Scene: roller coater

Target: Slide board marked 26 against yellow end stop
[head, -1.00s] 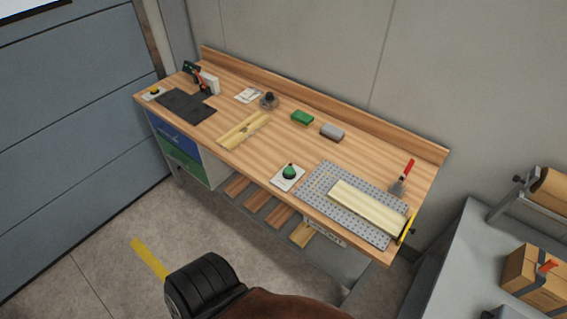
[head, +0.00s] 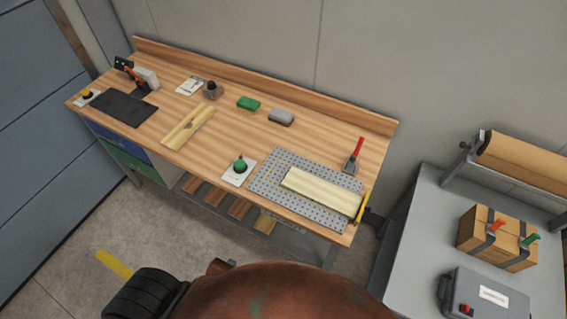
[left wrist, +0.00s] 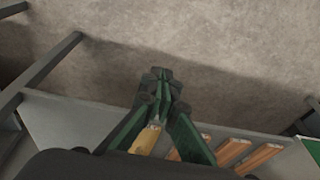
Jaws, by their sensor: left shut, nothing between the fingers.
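A pale wooden board (head: 322,191) lies flat on a grey perforated plate (head: 268,179) at the right end of the workbench. Its right end is at or very near the yellow end stop (head: 361,208); I cannot tell whether they touch. No number is legible on it. A second wooden board (head: 187,128) lies left of the middle of the bench. My left gripper (left wrist: 158,75) shows in the left wrist view, shut and empty, with floor beyond it. No gripper shows in the head view, and my right gripper is not in view.
A green button (head: 239,165) on a white base stands left of the plate. A red-handled scraper (head: 354,156) lies behind it. Green (head: 248,103) and grey (head: 281,117) blocks sit at the back. A grey table (head: 415,245) with boxes stands at right.

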